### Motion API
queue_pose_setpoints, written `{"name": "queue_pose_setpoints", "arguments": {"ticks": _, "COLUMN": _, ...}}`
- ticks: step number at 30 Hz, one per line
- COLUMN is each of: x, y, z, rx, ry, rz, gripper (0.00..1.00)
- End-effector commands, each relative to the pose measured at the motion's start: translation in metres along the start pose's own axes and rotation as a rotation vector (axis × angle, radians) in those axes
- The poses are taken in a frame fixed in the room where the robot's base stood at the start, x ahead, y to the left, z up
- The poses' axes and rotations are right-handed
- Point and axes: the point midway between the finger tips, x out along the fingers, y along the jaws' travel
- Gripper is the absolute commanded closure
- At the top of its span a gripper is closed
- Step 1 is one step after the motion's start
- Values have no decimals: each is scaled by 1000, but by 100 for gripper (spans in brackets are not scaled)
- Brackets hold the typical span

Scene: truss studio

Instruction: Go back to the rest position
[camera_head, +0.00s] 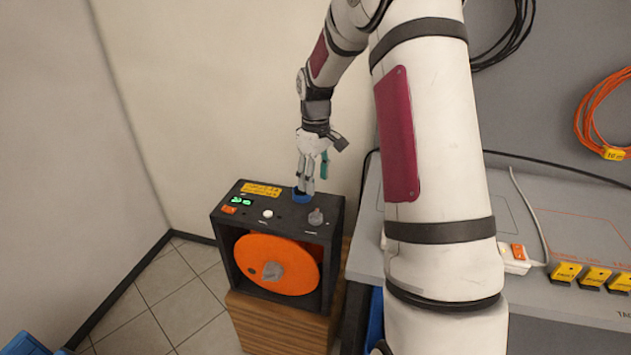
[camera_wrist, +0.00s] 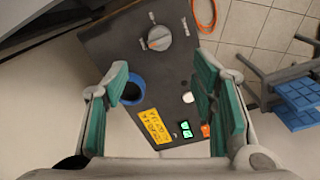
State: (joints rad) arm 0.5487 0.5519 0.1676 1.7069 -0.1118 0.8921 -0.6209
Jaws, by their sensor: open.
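My gripper (camera_head: 309,184) is above the top panel of a dark box (camera_head: 224,215), by a blue ring-shaped part (camera_head: 301,196) at the panel's back edge. In the wrist view my gripper (camera_wrist: 170,92) shows two teal-padded fingers spread apart with nothing between the pads. The blue ring (camera_wrist: 132,90) with a dark centre lies close to the left finger, which partly covers it. I cannot tell whether they touch. The panel also carries a grey knob (camera_head: 316,216), a white button (camera_head: 267,213), a green lit display (camera_head: 241,201) and a yellow label (camera_head: 261,189).
The box has an orange disc (camera_head: 276,264) in its front and stands on a wooden cabinet (camera_head: 275,325). A grey bench (camera_head: 520,215) with yellow blocks (camera_head: 595,276) is at the right. A wall (camera_head: 230,90) is close behind the box.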

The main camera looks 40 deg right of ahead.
Motion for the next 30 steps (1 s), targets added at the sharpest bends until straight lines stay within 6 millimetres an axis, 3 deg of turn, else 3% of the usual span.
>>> {"name": "queue_pose_setpoints", "arguments": {"ticks": 11, "x": 0, "y": 0, "z": 0, "rx": 0, "ry": 0, "rz": 0, "gripper": 48}}
{"name": "queue_pose_setpoints", "arguments": {"ticks": 16, "x": -21, "y": -15, "z": 1, "rx": 5, "ry": 10, "rz": 20, "gripper": 48}}
{"name": "queue_pose_setpoints", "arguments": {"ticks": 23, "x": -90, "y": -77, "z": 21, "rx": 48, "ry": 53, "rz": 81, "gripper": 48}}
{"name": "queue_pose_setpoints", "arguments": {"ticks": 30, "x": -145, "y": -147, "z": 63, "rx": 110, "ry": 123, "rz": 123, "gripper": 48}}
